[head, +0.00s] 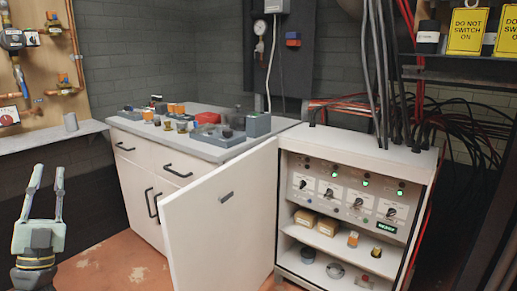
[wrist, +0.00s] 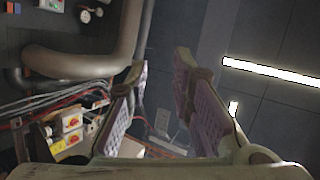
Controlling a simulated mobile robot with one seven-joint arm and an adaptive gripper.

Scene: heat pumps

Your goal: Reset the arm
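My gripper (head: 48,178) stands at the lower left of the head view, its two fingers pointing up and spread apart. It is open, with nothing between the fingers. In the wrist view my gripper (wrist: 158,90) also shows both fingers apart, with padded inner faces and only the distant room between them. The fingers touch nothing that I can see. Most of my arm is out of view.
An open white cabinet (head: 342,148) with a control panel stands at right, its door (head: 222,225) swung out. A drawer unit (head: 150,195) carries several small parts. A pipe board (head: 45,60) and ledge (head: 60,138) lie behind my gripper. Floor (head: 115,262) shows beside it.

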